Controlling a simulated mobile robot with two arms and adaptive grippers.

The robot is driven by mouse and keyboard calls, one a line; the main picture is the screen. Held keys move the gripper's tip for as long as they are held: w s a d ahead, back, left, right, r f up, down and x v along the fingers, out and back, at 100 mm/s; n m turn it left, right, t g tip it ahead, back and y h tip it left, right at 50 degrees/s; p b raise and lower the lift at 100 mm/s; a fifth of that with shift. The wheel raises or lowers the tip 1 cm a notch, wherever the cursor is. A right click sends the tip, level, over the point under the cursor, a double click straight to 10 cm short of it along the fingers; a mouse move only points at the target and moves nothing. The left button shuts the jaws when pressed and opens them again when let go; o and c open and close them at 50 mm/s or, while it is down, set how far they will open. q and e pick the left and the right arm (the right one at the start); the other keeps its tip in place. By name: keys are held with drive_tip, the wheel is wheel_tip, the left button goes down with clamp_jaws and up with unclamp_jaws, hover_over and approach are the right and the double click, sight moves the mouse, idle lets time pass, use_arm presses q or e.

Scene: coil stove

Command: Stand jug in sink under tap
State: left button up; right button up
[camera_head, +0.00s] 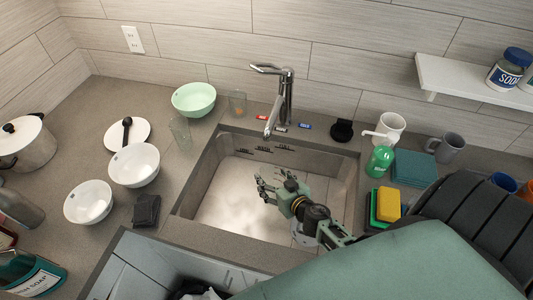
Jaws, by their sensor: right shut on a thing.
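The sink (335,160) is a grey rectangular basin with a pale floor, set in the counter. The chrome tap (287,97) stands behind its back rim, with its spout end over the basin's back edge. My right gripper (266,188) reaches in from the lower right over the middle of the sink, below the tap in the picture. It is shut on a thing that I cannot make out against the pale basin. I cannot pick out a jug for certain; a white mug or jug (392,125) stands on the counter right of the sink. My left gripper is not in view.
Left of the sink are white bowls (134,165), a green bowl (194,99), clear glasses (180,132) and a dark block (146,210). On the right are a green soap bottle (379,160), sponges (388,203) and a grey mug (450,148). My right arm hides the front right counter.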

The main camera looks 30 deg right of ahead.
sight(265, 176)
drive_tip(key=w+f, duration=0.1)
drive_tip(key=w+a+f, duration=0.1)
drive_tip(key=w, duration=0.1)
drive_tip(key=shift+b, duration=0.35)
wheel_tip(265, 176, down, 4)
drive_tip(key=b, duration=0.3)
drive_tip(key=shift+s, duration=0.1)
drive_tip(key=shift+r, duration=0.1)
drive_tip(key=o, duration=1.4)
